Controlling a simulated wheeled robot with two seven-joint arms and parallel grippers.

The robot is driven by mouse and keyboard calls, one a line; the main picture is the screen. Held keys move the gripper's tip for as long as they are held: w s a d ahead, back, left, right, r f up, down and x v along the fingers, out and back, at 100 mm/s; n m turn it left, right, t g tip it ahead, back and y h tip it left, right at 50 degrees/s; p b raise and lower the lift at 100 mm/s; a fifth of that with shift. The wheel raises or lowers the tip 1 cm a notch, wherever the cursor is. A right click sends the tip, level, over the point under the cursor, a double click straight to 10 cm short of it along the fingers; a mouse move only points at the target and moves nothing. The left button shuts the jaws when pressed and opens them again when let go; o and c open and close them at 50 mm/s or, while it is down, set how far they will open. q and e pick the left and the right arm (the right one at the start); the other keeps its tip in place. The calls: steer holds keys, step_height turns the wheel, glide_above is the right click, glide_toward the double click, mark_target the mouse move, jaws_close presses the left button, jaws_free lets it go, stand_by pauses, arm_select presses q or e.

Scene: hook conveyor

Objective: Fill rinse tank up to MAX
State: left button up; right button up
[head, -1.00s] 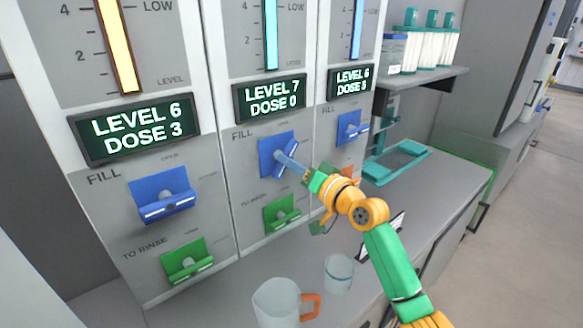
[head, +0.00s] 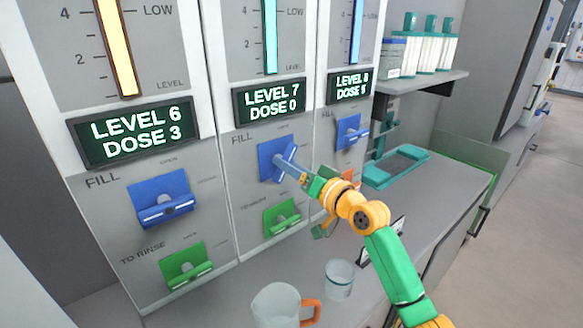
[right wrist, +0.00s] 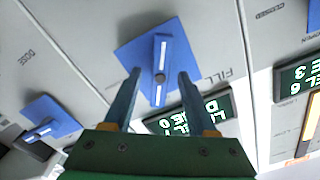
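A wall unit has three panels. The middle blue FILL lever (head: 272,160) sits under the display reading LEVEL 7, DOSE 0 (head: 269,101). Its handle is turned steeply, unlike the left blue FILL lever (head: 162,200). My right gripper (head: 300,178) is at the middle lever; in the right wrist view its two fingers (right wrist: 160,85) are apart, one on each side of the handle (right wrist: 161,62). Contact cannot be told. Green lower levers, left (head: 186,264) and middle (head: 282,216), stand below, the left one labelled TO RINSE. No MAX mark is readable. My left gripper is out of view.
A clear jug (head: 275,305) with an orange handle and a glass beaker (head: 339,278) stand on the counter below. A shelf (head: 425,78) with teal-capped containers is at right. A teal tray (head: 397,167) lies on the counter behind my right arm.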

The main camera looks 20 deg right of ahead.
steer(key=b+v, duration=0.1)
steer(key=v, duration=0.6)
steer(key=shift+b, duration=0.4)
stand_by(1.1)
